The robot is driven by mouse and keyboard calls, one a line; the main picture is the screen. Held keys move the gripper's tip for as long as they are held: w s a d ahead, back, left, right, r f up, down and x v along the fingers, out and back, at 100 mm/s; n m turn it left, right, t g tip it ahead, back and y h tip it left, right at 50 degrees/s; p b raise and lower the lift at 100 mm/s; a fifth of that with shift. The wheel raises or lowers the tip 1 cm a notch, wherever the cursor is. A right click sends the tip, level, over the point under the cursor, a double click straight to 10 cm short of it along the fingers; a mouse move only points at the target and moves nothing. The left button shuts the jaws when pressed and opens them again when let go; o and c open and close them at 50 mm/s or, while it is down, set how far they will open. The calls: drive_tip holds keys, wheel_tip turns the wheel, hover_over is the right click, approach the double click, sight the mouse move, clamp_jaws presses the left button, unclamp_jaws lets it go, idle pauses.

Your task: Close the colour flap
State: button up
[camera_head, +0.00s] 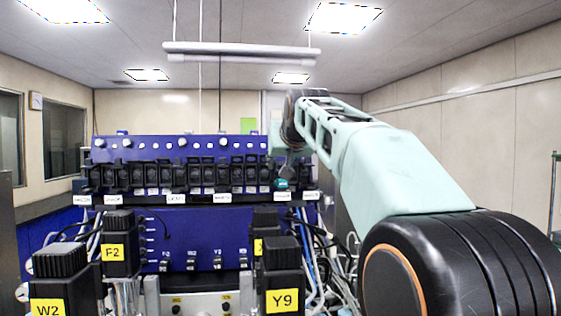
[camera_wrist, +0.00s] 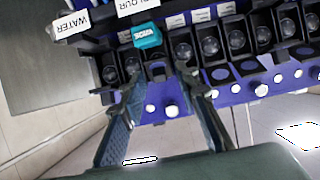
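The colour flap (camera_wrist: 146,36) is a small teal block with white lettering on the row of black pump heads. It sticks out beside the partly cut-off "COLOUR" label (camera_wrist: 137,6) and looks swung open. The flap also shows in the head view (camera_head: 283,184), low on the row's right part. My gripper (camera_wrist: 160,76) is open and empty in the wrist view. Its two dark fingers reach toward the pump head behind the flap, with the flap beyond the tips, roughly between them. I cannot tell whether a tip touches.
The blue pump panel (camera_head: 165,150) carries several black pump heads and white knobs close around the fingers. A "WATER" label (camera_wrist: 73,24) is beside the colour one.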

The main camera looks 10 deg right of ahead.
clamp_jaws()
drive_tip(key=f+b, duration=0.1)
drive_tip(key=b, duration=0.2)
drive_tip(key=shift+t, duration=0.3)
drive_tip(key=b, duration=0.2)
drive_tip(key=t+b, duration=0.1)
drive_tip(key=b, duration=0.1)
drive_tip(key=shift+f+b, duration=0.25)
drive_tip(key=shift+b, duration=0.05)
drive_tip(key=shift+t+b, duration=0.4)
drive_tip(key=shift+b, duration=0.15)
drive_tip(key=shift+r+t+b, duration=0.1)
drive_tip(key=shift+t+b, duration=0.2)
drive_tip(key=shift+b, duration=0.4)
drive_tip(key=shift+r, duration=0.1)
